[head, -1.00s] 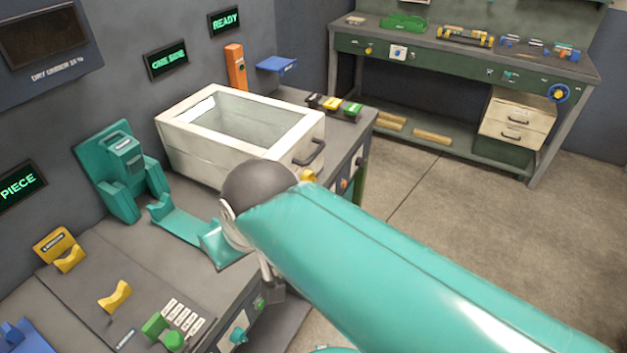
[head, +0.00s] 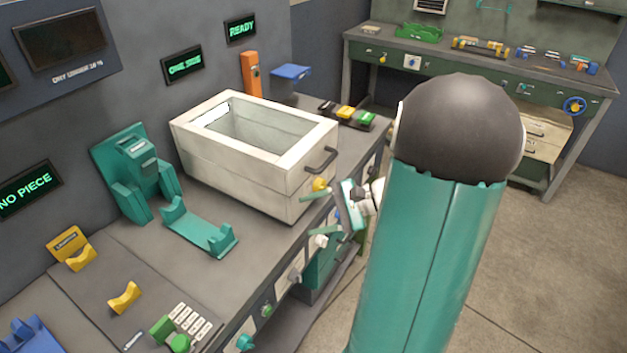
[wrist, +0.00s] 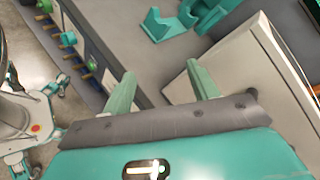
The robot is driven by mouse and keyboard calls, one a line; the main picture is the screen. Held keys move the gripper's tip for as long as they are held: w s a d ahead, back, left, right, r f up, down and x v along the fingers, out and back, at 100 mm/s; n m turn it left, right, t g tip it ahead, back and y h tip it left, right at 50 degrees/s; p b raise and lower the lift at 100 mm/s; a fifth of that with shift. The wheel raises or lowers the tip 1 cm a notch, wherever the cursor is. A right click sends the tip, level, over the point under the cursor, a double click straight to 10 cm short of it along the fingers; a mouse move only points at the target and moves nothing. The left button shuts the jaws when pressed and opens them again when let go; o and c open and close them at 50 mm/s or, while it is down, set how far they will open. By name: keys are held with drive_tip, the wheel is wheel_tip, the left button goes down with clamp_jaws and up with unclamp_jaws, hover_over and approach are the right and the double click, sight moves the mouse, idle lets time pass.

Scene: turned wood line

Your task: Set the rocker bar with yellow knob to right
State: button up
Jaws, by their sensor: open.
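A yellow knob (head: 320,184) shows on the front side of the bench, below the handle of the white box. The bar it belongs to is too small and too covered to make out, so I cannot tell which way it is set. My gripper (head: 319,212) is open and empty, with its two green fingers pointing left at the bench front. The upper finger lies just below the yellow knob in the picture; I cannot tell if they touch. In the wrist view my gripper (wrist: 160,69) has its fingers spread apart over the bench edge, and the yellow knob does not show there.
The white open box (head: 255,150) with a dark handle (head: 321,160) stands close above the fingers. A teal cradle (head: 200,228) lies on the bench to its left. Other knobs, including a green one (head: 266,311), line the bench front. The floor at right is clear.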

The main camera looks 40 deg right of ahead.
drive_tip(key=s+d+f+m+t+h, duration=0.2)
drive_tip(key=d+m+t, duration=0.2)
drive_tip(key=d, duration=0.4)
drive_tip(key=s+d+f+m+t+h, duration=0.2)
drive_tip(key=d+f+m+t, duration=0.15)
drive_tip(key=d, duration=0.45)
drive_tip(key=x, duration=1.3)
drive_tip(key=shift+w+a+r, duration=0.15)
drive_tip(key=shift+a+r, duration=0.1)
drive_tip(key=shift+r, duration=0.35)
drive_tip(key=shift+t, duration=0.25)
drive_tip(key=c, duration=1)
